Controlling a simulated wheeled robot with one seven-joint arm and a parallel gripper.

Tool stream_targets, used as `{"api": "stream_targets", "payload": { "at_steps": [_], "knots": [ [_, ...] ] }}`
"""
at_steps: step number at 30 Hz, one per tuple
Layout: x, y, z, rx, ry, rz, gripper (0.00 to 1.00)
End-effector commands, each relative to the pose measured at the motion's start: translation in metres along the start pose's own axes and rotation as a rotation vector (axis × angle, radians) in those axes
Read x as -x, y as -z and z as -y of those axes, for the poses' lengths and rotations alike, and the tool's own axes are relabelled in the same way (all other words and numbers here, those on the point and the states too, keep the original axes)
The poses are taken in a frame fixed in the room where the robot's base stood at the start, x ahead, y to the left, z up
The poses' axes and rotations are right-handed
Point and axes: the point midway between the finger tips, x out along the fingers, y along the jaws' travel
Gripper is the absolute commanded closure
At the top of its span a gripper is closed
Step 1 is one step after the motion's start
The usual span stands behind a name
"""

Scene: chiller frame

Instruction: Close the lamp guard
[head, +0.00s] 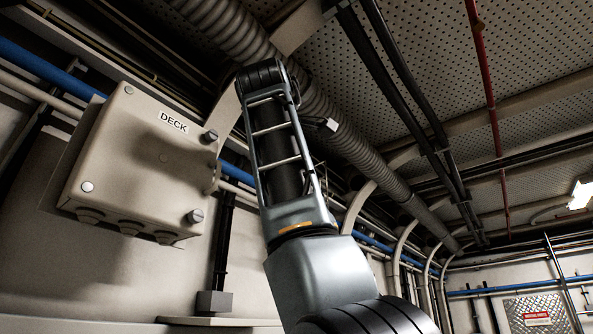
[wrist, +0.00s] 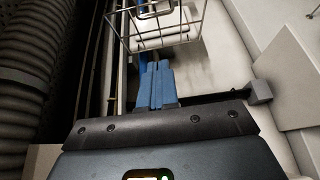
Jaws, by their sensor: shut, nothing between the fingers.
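The lamp guard (wrist: 160,38) is a wire cage at the top of the wrist view, cut off by the upper edge. A pale lamp body shows behind its wires. I cannot tell how far open the guard stands. My gripper (wrist: 158,68) has blue fingers pressed together, with nothing between them. The fingertips point toward the lower edge of the cage and appear just below it in the picture; whether they touch cannot be told. In the head view my arm rises up the middle, and neither my fingers nor the guard can be made out.
A beige box marked DECK (head: 140,165) is on the wall left of my arm. A ribbed duct (head: 350,140) runs along the ceiling edge behind my arm. It also seems to show at the left of the wrist view (wrist: 25,100). Blue pipe (head: 45,67) and dark conduits run nearby.

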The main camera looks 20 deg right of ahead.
Motion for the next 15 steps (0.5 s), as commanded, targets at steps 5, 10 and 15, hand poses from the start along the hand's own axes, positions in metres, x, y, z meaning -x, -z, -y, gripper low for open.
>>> {"api": "stream_targets", "payload": {
  "at_steps": [5, 10, 15],
  "knots": [
    [-0.036, -0.001, -0.003, 0.001, 0.003, 0.002, 1.00],
    [-0.069, 0.000, -0.004, 0.000, 0.003, 0.001, 1.00],
    [-0.090, -0.014, -0.002, -0.001, 0.001, 0.001, 1.00]
  ]
}}
